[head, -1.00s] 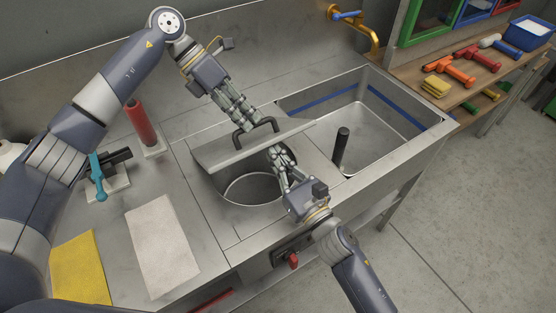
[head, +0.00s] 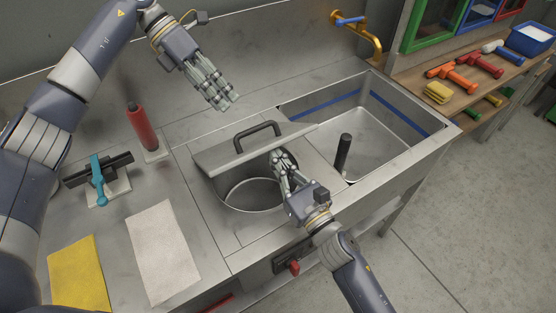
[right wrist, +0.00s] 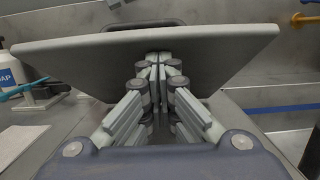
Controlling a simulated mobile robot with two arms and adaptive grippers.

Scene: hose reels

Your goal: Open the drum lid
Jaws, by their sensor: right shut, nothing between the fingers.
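The grey drum lid (head: 225,157) stands tilted up over the round drum opening (head: 255,194) in the steel counter. Its dark handle (head: 257,132) is on the upper side, and nothing holds it. My left gripper (head: 229,104) is open and empty, above and to the left of the handle, clear of it. My right gripper (head: 277,157) is shut and empty, with its fingertips at the underside of the lid. In the right wrist view the lid (right wrist: 220,50) spans the picture beyond the closed fingers (right wrist: 158,60); whether they touch it I cannot tell.
A sink (head: 378,125) with a dark upright post (head: 343,152) is right of the drum. A red cylinder (head: 140,126), a teal-handled tool (head: 98,183), a pale cloth (head: 160,250) and a yellow cloth (head: 78,275) are to the left. A wall rises behind.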

